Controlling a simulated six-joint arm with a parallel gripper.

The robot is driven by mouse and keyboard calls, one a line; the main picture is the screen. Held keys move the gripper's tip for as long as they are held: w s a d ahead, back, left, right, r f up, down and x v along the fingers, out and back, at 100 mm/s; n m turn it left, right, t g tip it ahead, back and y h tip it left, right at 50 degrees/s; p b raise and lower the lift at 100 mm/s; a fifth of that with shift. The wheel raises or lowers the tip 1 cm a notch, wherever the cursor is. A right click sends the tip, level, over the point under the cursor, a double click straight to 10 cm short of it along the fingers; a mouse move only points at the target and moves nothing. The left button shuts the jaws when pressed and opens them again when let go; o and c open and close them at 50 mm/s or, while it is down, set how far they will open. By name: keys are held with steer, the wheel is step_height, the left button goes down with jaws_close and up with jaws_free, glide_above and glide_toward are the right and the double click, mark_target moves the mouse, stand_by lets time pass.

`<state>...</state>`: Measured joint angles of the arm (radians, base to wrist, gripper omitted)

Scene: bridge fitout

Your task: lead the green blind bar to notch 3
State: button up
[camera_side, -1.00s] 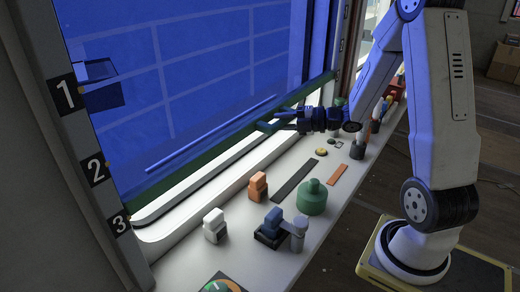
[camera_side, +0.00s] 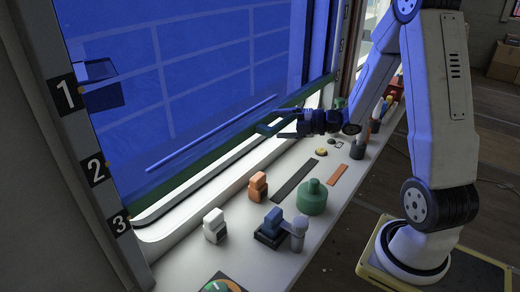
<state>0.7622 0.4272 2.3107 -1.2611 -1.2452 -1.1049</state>
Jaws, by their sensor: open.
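The green blind bar (camera_side: 185,168) runs along the bottom of the blue blind (camera_side: 210,75), slanting across the window. Its left end is at the left frame, between the 2 label (camera_side: 95,170) and the 3 label (camera_side: 119,222), close to the 3. My gripper (camera_side: 268,131) is at the right part of the bar with its fingers spread open. One finger lies across the bar in the picture and the other sits lower, over the sill side. I cannot tell whether either finger touches the bar.
The white sill (camera_side: 185,265) holds an orange block (camera_side: 258,186), a white block (camera_side: 214,226), a blue device (camera_side: 272,224) and a green bottle-like object (camera_side: 312,199). A dark strip (camera_side: 294,181) and an orange strip (camera_side: 337,175) lie flat. The 1 label (camera_side: 66,95) is higher up.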

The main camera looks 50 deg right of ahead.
steer(key=shift+s, duration=0.1)
steer(key=shift+v, duration=3.45)
steer(key=shift+d, duration=0.1)
step_height(320, 180, up, 8)
steer(key=s+d, duration=0.1)
steer(key=s, duration=0.1)
steer(key=shift+s+f, duration=0.2)
steer(key=shift+s, duration=0.1)
